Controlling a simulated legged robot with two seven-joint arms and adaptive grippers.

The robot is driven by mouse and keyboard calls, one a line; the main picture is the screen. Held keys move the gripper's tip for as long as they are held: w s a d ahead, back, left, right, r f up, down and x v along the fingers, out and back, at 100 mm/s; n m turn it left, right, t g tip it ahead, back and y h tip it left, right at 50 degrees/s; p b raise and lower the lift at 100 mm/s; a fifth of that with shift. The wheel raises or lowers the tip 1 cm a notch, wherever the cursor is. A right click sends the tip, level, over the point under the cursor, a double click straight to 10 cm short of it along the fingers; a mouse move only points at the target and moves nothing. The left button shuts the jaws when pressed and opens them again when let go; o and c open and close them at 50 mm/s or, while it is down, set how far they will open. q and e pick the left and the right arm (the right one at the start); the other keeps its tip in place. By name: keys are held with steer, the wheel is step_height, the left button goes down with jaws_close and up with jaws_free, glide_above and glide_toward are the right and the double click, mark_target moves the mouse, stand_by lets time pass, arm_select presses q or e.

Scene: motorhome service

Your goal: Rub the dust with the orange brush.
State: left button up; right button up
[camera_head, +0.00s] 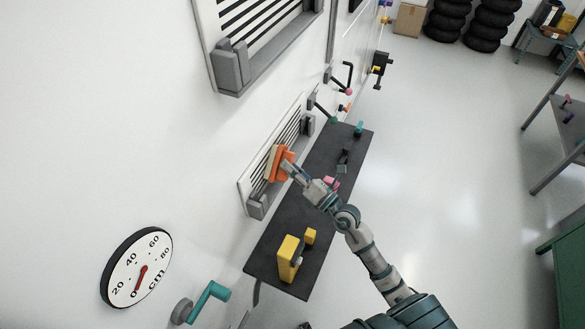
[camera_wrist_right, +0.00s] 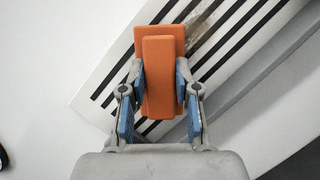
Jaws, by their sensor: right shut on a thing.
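The orange brush (camera_head: 281,163) is in my right gripper (camera_head: 289,170), held up against the lower slatted vent panel on the white wall. In the right wrist view, the brush (camera_wrist_right: 159,75) sits between the two blue-padded fingers of my right gripper (camera_wrist_right: 160,88), which is shut on its handle. The brush head lies over the black slats of the vent (camera_wrist_right: 112,88). A brownish dust patch (camera_wrist_right: 205,28) shows on the slats just right of the brush's upper end. Whether the bristles touch the slats is hard to tell. My left gripper is not in view.
A dark shelf (camera_head: 275,262) runs below the vent, carrying a yellow tool (camera_head: 288,258) and several small items. A round gauge (camera_head: 137,267) and a teal crank (camera_head: 207,300) are at lower left. A larger vent (camera_head: 232,68) is above.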

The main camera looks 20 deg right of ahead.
steer(key=shift+w+d+b, duration=2.65)
steer(key=shift+w+d, duration=1.25)
steer(key=shift+d, duration=0.45)
steer(key=shift+s+a+p, duration=1.45)
steer(key=shift+a+p, duration=0.25)
steer(key=shift+p, duration=0.35)
